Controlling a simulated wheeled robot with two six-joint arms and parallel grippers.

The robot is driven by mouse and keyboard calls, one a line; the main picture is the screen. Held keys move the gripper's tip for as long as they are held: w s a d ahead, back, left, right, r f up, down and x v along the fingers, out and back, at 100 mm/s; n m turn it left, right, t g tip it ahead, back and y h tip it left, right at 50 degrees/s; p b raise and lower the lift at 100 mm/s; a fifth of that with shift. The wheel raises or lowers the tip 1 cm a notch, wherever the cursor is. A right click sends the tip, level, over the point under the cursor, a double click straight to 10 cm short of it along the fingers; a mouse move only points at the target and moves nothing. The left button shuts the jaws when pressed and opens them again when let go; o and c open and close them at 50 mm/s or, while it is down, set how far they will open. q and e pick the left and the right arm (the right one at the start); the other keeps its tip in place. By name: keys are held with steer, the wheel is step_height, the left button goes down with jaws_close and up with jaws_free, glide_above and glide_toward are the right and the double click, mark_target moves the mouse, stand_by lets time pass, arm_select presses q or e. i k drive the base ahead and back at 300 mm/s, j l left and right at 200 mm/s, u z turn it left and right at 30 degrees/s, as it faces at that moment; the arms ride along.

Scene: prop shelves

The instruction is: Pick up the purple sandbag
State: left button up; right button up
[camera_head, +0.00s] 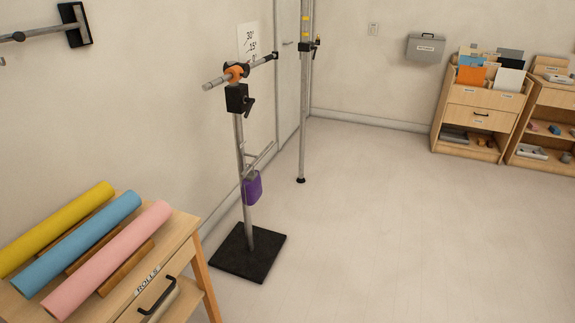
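A small purple sandbag (252,188) hangs low on a metal stand (241,140), from a short side bar on the pole. The stand has a square black base (248,252) on the floor. An orange and black clamp holds a crossbar at its top. Neither of my grippers is in view.
A wooden table (180,265) at the lower left carries yellow, blue and pink rolls (110,255). A second pole (305,110) stands behind the stand near the wall. Wooden shelves (480,110) stand at the back right. The floor (400,230) right of the stand is clear.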

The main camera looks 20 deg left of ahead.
mark_target(252, 189)
steer(key=i+l+u, duration=0.1)
steer(key=i+u, duration=0.2)
steer(key=i, duration=0.25)
steer(key=i+l+u, duration=0.3)
steer(key=i, duration=0.25)
steer(key=i+l+u, duration=0.35)
steer(key=i, duration=0.2)
